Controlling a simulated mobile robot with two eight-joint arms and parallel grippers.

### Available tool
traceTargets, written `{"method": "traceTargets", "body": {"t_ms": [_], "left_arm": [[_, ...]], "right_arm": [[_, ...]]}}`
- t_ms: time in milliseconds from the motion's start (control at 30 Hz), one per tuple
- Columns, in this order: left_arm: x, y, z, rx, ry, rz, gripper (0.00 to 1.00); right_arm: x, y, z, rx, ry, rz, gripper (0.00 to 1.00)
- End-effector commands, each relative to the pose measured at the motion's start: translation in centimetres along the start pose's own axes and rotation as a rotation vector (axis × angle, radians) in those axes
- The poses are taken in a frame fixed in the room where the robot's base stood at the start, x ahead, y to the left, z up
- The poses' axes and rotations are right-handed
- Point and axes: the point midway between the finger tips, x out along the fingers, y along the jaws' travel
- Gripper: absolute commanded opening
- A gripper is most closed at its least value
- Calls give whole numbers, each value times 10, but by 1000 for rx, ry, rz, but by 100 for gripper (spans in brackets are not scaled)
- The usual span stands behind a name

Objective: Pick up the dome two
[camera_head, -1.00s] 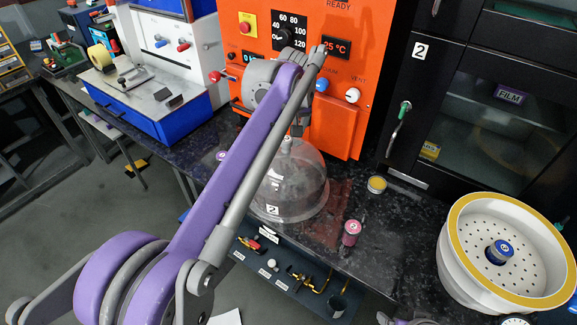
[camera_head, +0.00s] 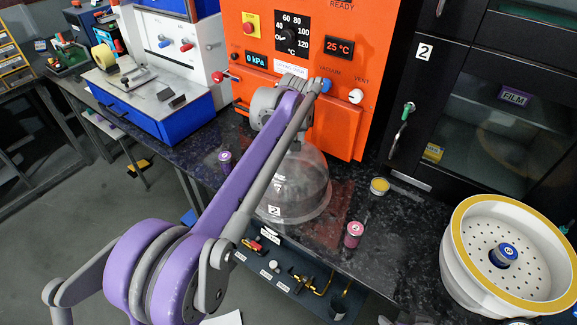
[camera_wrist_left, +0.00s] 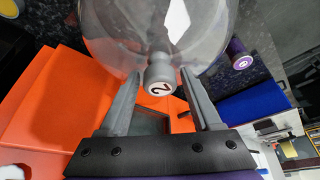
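Dome two is a clear bell-shaped cover (camera_head: 305,190) marked "2", standing upright on the dark speckled counter in front of the orange oven. My left arm crosses in front of it in the head view and hides its left part and the left fingers. In the left wrist view, the dome's grey knob (camera_wrist_left: 159,76), with a white "2" label, lies between the fingertips of my left gripper (camera_wrist_left: 161,78). The fingers are apart, one on each side, with narrow gaps to the knob. My right gripper is not clearly visible.
A pink-topped cylinder (camera_head: 354,235) and a small yellow-topped container (camera_head: 380,186) stand right of the dome. A purple cylinder (camera_head: 225,160) stands to its left. A white perforated bowl (camera_head: 461,262) is at the right. The orange oven (camera_head: 345,120) rises close behind.

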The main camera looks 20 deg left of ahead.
Motion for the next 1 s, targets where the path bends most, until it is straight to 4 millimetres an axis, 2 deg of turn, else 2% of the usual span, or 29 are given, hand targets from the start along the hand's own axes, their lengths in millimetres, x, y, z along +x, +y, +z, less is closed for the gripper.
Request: {"method": "traceTargets", "body": {"t_ms": [33,333,1000], "left_arm": [[0,0,0,0,0,0,54],[0,0,0,0,0,0,0],[-1,0,0,0,0,0,0]], "right_arm": [[0,0,0,0,0,0,87],[0,0,0,0,0,0,87],[0,0,0,0,0,0,87]]}}
